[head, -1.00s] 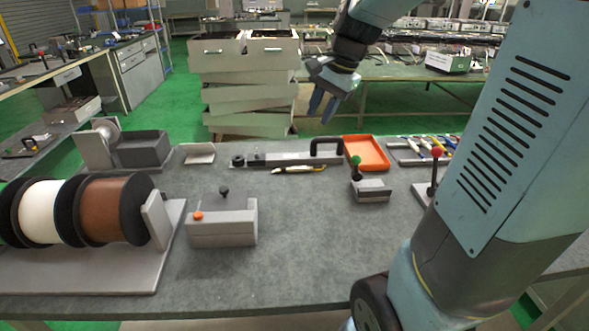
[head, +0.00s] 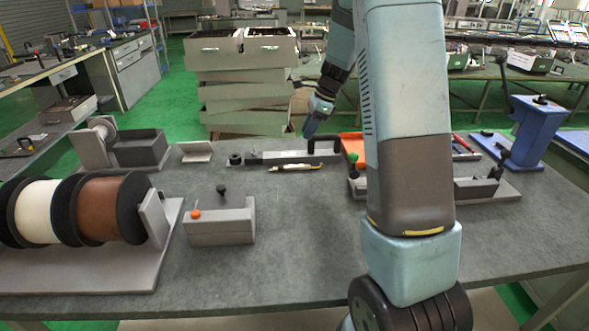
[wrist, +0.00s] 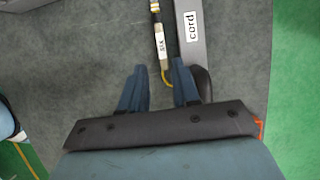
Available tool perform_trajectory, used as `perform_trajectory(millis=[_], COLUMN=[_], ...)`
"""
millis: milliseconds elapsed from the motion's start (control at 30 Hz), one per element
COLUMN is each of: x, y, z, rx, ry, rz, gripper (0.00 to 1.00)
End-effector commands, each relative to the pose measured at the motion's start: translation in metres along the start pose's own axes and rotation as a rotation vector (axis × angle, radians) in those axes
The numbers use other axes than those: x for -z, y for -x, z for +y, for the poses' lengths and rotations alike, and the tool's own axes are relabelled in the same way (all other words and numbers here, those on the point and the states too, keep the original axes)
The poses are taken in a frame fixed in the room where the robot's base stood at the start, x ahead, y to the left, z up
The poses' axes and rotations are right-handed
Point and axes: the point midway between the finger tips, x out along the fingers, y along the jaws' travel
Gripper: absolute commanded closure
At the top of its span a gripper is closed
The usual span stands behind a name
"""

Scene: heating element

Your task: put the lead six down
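The lead labelled "six" (wrist: 160,45) is a thin white-and-yellow piece with a yellow cable end. It lies on the grey table beside the grey bar marked "cord" (wrist: 188,35). In the head view the lead (head: 296,167) lies in front of that bar (head: 275,157). My gripper (wrist: 160,85) shows two blue fingers spread apart with nothing between them except the yellow cable end below. In the head view my gripper (head: 312,128) hangs over the bar's right part, close to its black handle; its exact height is unclear.
An orange tray (head: 352,147) is partly hidden behind my arm. A grey block with an orange knob (head: 220,222) and large wire spools (head: 100,210) stand at the left. A blue stand (head: 540,130) is at the right. The table's front middle is clear.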

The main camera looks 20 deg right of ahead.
Motion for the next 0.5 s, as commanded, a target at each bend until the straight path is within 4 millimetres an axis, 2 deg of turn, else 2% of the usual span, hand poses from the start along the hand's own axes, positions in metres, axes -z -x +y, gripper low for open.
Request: perform_trajectory(millis=[400, 500], x=[0.0, -0.001], y=[-0.067, -0.077], z=[0.001, 0.001], rx=[-0.004, -0.003], ry=[-0.001, 0.001], rz=[0.0, 0.0], gripper=[0.69, 0.69])
